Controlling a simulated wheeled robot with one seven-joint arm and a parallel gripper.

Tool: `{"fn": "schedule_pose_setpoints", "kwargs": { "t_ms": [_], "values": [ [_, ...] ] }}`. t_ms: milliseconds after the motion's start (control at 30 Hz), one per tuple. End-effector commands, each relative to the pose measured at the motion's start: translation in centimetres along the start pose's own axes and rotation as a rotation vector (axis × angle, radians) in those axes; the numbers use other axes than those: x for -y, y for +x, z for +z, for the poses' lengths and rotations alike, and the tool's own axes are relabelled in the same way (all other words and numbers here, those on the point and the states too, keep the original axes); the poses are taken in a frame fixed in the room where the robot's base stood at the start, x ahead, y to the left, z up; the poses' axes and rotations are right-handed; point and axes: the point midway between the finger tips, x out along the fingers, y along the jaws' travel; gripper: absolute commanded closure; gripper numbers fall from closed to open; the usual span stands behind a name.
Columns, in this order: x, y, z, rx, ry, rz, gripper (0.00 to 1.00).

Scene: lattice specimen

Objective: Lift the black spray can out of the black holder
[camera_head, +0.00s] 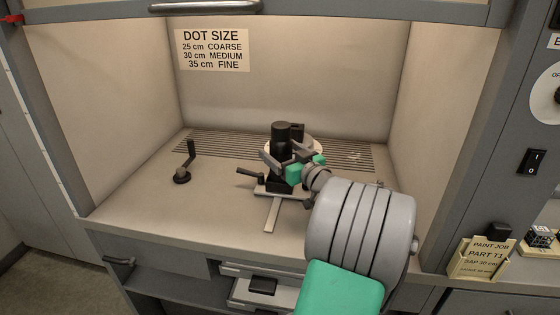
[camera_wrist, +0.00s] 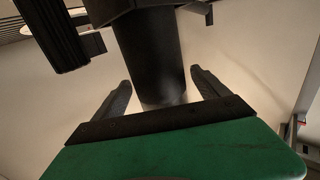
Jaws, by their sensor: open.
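The black spray can (camera_head: 281,140) stands upright in the black holder (camera_head: 281,184) inside the booth. In the wrist view the can (camera_wrist: 152,50) runs down between the two fingers. My gripper (camera_head: 277,158) is at the can from the right side in the head view. In the wrist view my gripper (camera_wrist: 166,88) is open, with one finger on each side of the can and a visible gap at each. The holder is partly hidden by my gripper in the head view.
A pale round turntable (camera_head: 313,144) with a dark block (camera_head: 297,131) stands just behind the can. A black crank handle (camera_head: 183,176) is at the left of the booth floor. A flat rail (camera_head: 271,215) runs forward from the holder.

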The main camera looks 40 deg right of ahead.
Motion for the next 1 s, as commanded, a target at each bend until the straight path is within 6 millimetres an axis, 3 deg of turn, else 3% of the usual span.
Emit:
{"fn": "schedule_pose_setpoints", "kwargs": {
  "t_ms": [233, 1000],
  "values": [
    [0.11, 0.31, 0.02, 0.000, 0.000, -0.002, 0.17],
    [0.18, 0.31, 0.03, 0.001, 0.000, -0.003, 0.80]
  ]
}}
